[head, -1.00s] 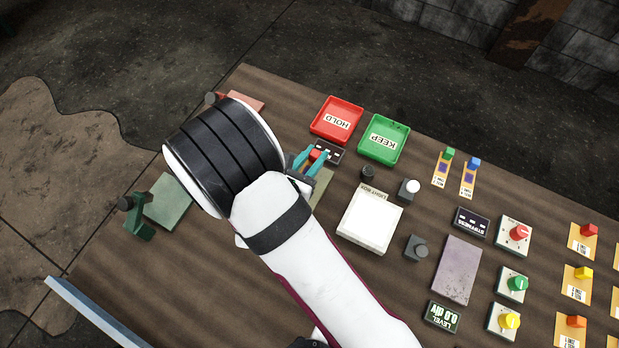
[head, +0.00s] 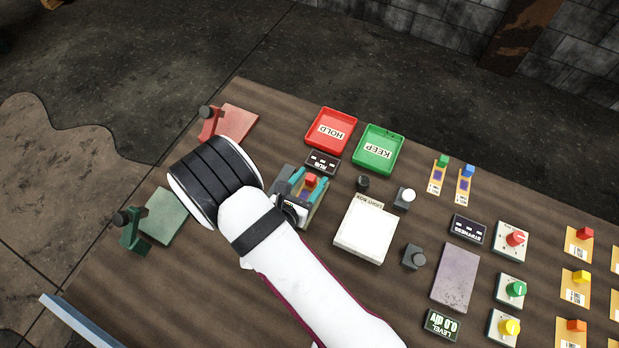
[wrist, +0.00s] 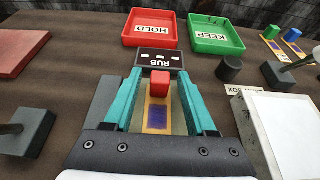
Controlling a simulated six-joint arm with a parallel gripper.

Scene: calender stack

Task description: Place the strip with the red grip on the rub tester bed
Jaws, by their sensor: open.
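The strip (wrist: 157,116) has a red grip (wrist: 160,84), a yellowish body and a dark purple patch. It lies over the pale grey-green rub tester bed (wrist: 180,122), just in front of the RUB sign (wrist: 160,58). Its near end is hidden by my gripper. My gripper (wrist: 161,76) is open, with its teal fingers on either side of the red grip and gaps visible beside it. In the head view, the red grip (head: 311,181) shows between the fingers, and my wrist covers part of the tester.
Red HOLD (head: 331,131) and green KEEP (head: 378,150) trays stand behind. A light box (head: 366,229) and small dark knob (head: 362,183) are to the right. Red (head: 236,123) and green (head: 166,215) pads with posts lie left. Other strips (head: 579,245) lie far right.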

